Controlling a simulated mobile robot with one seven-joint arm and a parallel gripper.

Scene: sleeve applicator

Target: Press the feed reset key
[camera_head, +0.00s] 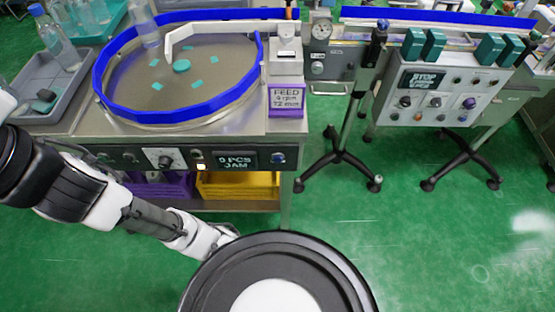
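The front panel (130,157) under the round feed table carries several small knobs and keys. A small lit, pale yellow key (201,167) sits left of a dark display (237,160) reading what looks like "0 PCS JAM". A white plate with a dark knob (165,160) is further left. No label on any key is legible, so I cannot tell which is the feed reset key. My arm reaches from the left edge down across the front of the table. Its far end goes behind my round black body part, and my gripper's fingers do not show.
The feed table (215,70) has a blue rim and several teal pieces. A purple-framed display (287,99) reads "FEED 4 rpm 72 mm". A yellow bin (238,185) sits below. A second panel (440,97) shows "STOP". Stand legs (340,165) occupy the floor at right; green floor is clear in front.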

